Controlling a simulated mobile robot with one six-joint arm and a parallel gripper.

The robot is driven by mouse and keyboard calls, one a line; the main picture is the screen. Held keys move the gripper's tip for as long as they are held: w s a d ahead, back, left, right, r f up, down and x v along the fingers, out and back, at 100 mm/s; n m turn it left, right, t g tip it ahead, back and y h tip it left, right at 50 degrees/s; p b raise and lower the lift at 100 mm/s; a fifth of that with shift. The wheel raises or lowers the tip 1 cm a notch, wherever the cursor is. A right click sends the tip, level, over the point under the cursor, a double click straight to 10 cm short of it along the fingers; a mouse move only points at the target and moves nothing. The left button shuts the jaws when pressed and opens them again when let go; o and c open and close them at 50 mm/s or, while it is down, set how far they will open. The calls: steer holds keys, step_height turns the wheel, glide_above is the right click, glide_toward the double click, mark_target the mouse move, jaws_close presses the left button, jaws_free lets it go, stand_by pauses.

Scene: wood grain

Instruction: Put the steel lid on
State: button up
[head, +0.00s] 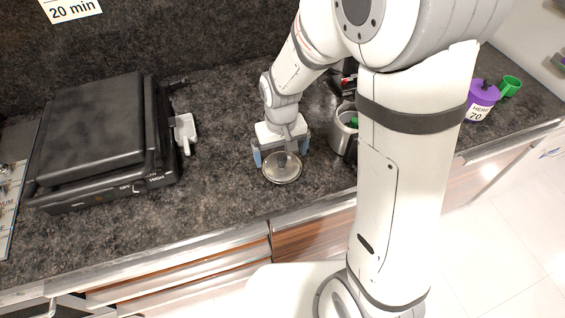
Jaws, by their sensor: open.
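The steel lid (283,176), round and shiny with a dark knob, is at the front part of the dark stone counter. My gripper (281,155) is open directly above it, with one finger on each side of the knob. I cannot tell whether the fingers touch the lid. A light grey pot (339,131) stands to the right with its top open and something green inside. My arm hides its right part.
A black electric grill (90,140) stands at left, with a white cup-like item (185,130) beside it. A purple canister (481,98) and a green cup (510,86) are at far right.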

mark_target(282, 157)
step_height(282, 157, down, 3)
steer(key=shift+w+d+f, duration=0.1)
steer(key=shift+f, duration=0.05)
